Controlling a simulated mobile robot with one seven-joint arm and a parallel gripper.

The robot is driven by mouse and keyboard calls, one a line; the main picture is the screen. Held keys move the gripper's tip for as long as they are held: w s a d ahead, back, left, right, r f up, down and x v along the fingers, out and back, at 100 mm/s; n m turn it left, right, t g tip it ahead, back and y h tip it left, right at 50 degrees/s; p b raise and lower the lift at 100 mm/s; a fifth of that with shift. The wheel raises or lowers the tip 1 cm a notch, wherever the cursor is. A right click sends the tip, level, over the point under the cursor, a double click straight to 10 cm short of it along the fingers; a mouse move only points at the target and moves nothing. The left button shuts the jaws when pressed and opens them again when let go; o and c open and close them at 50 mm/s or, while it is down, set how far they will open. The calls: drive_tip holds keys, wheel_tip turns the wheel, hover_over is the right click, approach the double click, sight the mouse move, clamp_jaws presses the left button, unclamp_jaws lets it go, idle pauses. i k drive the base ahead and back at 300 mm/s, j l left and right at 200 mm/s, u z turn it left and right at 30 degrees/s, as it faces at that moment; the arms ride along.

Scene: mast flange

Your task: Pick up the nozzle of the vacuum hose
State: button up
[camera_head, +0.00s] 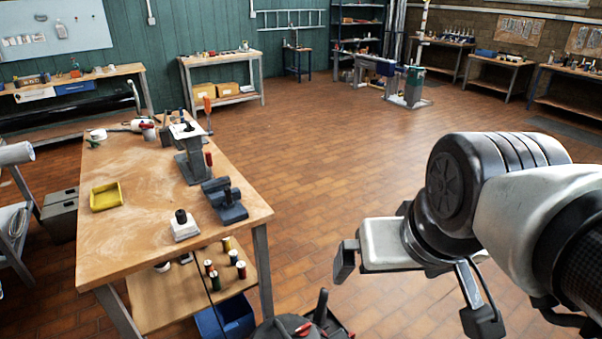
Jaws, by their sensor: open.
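My gripper (413,290) hangs over the floor at the lower right. Its two fingers are spread wide apart with nothing between them. A dark rounded body with red parts (278,328), perhaps the vacuum, shows at the bottom edge, left of my gripper and mostly cut off. A dark upright piece (321,307) stands beside it, apart from my gripper. I cannot tell whether this piece is the nozzle. No hose can be made out clearly.
A wooden workbench (150,215) stands at the left with a yellow tray (106,197), a vise-like tool (225,200) and other tools. A blue bin (225,318) sits below it. The tiled floor (330,150) is clear in the middle. More benches line the back walls.

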sight(324, 325)
drive_tip(key=k, duration=0.6)
drive_tip(key=i+l+u, duration=0.25)
drive_tip(key=i+l, duration=0.15)
drive_tip(key=l, duration=0.2)
drive_tip(key=i+l+u, duration=0.15)
drive_tip(key=l, duration=0.2)
drive_tip(key=i+l+u, duration=0.25)
drive_tip(key=i+l, duration=0.15)
drive_tip(key=l, duration=0.35)
drive_tip(key=i+l+u, duration=0.15)
drive_tip(key=l, duration=0.25)
drive_tip(key=i+l+u, duration=0.1)
drive_tip(key=l, duration=0.3)
drive_tip(key=i+l+u, duration=0.15)
drive_tip(key=l, duration=0.25)
